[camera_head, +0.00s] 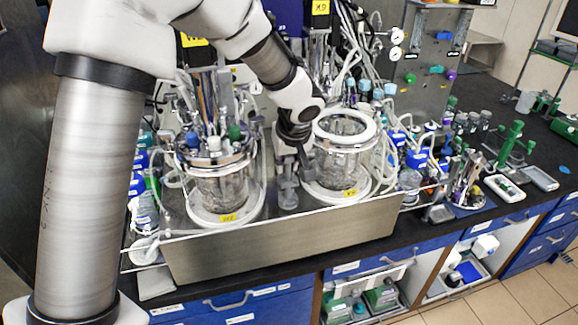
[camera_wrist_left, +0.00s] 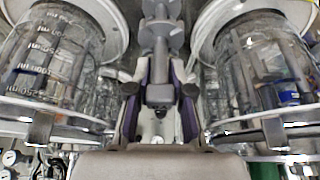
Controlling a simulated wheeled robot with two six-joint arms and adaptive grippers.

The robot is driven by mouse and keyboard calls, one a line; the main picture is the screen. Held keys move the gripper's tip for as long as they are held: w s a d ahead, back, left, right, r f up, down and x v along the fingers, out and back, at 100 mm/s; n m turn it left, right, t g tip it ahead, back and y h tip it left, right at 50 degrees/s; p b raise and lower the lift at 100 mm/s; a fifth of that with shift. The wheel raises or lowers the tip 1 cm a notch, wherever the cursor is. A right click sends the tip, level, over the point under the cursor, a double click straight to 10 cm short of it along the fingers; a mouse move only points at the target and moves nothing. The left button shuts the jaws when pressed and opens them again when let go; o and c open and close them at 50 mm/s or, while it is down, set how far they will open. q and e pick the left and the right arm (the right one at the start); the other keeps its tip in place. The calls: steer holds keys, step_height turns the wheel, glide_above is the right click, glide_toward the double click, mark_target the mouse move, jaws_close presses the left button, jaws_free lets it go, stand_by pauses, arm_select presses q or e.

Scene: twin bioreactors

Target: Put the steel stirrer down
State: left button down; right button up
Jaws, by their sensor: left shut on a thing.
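The steel stirrer (camera_head: 288,188) is a grey metal shaft with bladed discs. It hangs about upright below my left gripper (camera_head: 293,148), in the gap between the two glass vessels. In the left wrist view my left gripper (camera_wrist_left: 160,98) is shut on the stirrer (camera_wrist_left: 160,40), with a dark finger on each side of its end. I cannot tell whether the stirrer's lower end touches the surface below. My right gripper is not in view.
The left vessel (camera_head: 222,188) carries a crowded headplate with tubes. The right vessel (camera_head: 342,160) has an open white ring on top. Both stand close beside the stirrer, behind a steel tray wall (camera_head: 280,243). Bottles and racks crowd the black bench (camera_head: 545,205) to the right.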

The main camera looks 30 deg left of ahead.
arm_select(q)
steer(key=shift+w+a+f, duration=0.1)
steer(key=shift+w+a, duration=0.05)
steer(key=shift+w, duration=0.15)
steer(key=c, duration=1.5)
jaws_free()
steer(key=shift+a, duration=0.1)
steer(key=o, duration=0.5)
steer(key=shift+c, duration=0.2)
steer(key=shift+s, duration=0.3)
steer(key=shift+w+r, duration=0.1)
steer(key=shift+r, duration=0.15)
steer(key=b+v, duration=0.1)
steer(key=v, duration=1)
steer(key=shift+r, duration=0.3)
